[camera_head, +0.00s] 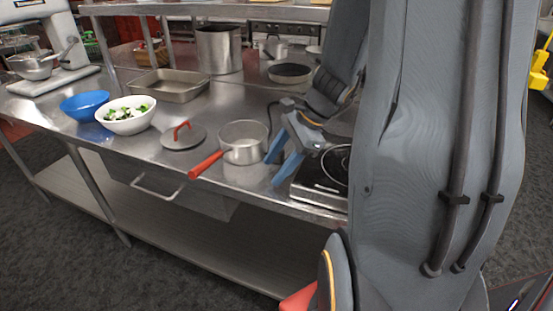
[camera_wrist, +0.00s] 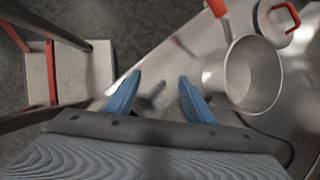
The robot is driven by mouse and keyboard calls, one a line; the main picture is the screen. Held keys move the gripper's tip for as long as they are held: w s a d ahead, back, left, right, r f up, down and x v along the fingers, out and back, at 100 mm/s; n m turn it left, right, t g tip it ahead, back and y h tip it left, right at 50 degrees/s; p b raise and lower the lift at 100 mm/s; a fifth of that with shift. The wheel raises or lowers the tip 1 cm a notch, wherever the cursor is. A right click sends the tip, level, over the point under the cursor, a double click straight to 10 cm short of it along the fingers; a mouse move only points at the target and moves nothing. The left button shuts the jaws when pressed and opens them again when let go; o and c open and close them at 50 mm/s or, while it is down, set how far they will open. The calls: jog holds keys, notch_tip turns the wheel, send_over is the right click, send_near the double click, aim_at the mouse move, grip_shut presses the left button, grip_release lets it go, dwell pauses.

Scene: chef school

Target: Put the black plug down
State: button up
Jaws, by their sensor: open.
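My gripper (camera_head: 272,170) has blue fingers spread apart, pointing down over the steel counter near its front edge, between the saucepan and the hot plate. In the wrist view my gripper (camera_wrist: 160,80) shows an empty gap between the fingertips, with a dark blurred patch like a shadow or reflection on the steel below. I cannot clearly make out the black plug in either view. A thin dark cord (camera_head: 271,105) shows on the counter behind the gripper; whether it belongs to the plug I cannot tell.
A saucepan (camera_head: 244,150) with a red handle stands just left of my gripper, with a red-handled lid (camera_head: 183,137) beyond it. A hot plate (camera_head: 318,184) is close on the right. A white bowl (camera_head: 126,126), blue bowl (camera_head: 84,106) and baking tray (camera_head: 169,91) stand farther left.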

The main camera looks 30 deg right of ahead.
jog(key=w+d+m+t, duration=0.1)
jog(key=d+m, duration=0.2)
jog(key=w+d+m+t, duration=0.1)
jog(key=w+d+m, duration=0.1)
jog(key=d, duration=0.1)
jog(key=w+d+r+m+t+b, duration=0.1)
jog(key=d+m+t, duration=0.1)
jog(key=d+m, duration=0.1)
jog(key=shift+w+d+m+y, duration=0.2)
jog(key=shift+w+m+y, duration=0.1)
jog(key=shift+w, duration=0.05)
jog(key=x, duration=0.3)
jog(key=p+x, duration=0.1)
jog(key=x, duration=0.3)
jog(key=shift+w+a+r+p, duration=0.15)
jog(key=shift+w+a+p, duration=0.15)
jog(key=shift+w, duration=0.05)
grip_shut()
